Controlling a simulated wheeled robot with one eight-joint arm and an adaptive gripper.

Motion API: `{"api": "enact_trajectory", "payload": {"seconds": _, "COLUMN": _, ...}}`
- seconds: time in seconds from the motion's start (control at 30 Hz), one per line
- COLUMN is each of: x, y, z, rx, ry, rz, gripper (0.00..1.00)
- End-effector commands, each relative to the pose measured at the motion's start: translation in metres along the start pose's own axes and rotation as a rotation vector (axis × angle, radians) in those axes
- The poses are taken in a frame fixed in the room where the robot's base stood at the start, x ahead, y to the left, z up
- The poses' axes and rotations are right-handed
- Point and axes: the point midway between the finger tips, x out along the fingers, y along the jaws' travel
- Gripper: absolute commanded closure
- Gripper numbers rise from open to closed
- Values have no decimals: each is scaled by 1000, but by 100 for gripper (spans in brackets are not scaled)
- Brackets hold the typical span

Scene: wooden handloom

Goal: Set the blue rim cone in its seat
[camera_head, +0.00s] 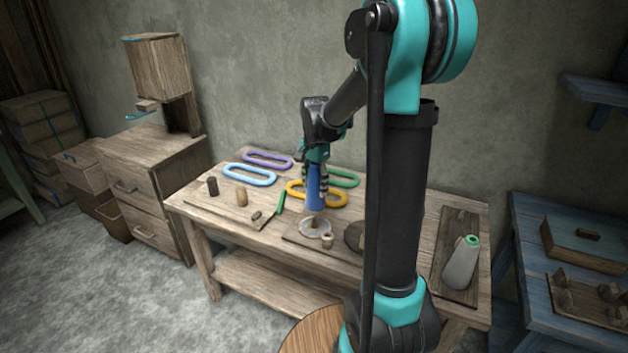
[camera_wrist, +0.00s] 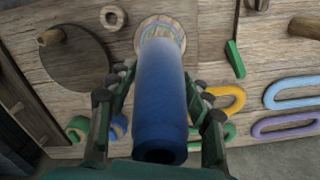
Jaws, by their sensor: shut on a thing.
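The blue cone (camera_head: 314,190) is upright in my gripper (camera_head: 314,172), over the work table. The wrist view shows the cone (camera_wrist: 160,95) between the two fingers (camera_wrist: 160,118), its dark open end towards the camera and its paler end away. A pale round disc (camera_head: 312,236) with a short peg lies on a board below the cone. In the wrist view the disc (camera_wrist: 160,22) is partly hidden behind the cone's far end. The cone looks above the disc in the head view; I cannot tell the exact gap or whether they line up.
Blue (camera_head: 249,174), purple (camera_head: 267,159), yellow (camera_head: 330,195) and green (camera_head: 345,178) loops lie on the table. A small wooden ring (camera_head: 327,241) is beside the disc. My arm hides part of the table.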

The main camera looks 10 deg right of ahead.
Motion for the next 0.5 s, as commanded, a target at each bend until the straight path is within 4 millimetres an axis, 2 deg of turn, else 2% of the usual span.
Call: {"api": "enact_trajectory", "payload": {"seconds": 0.5, "x": 50, "y": 0, "z": 0, "rx": 0, "ry": 0, "rz": 0, "gripper": 82}}
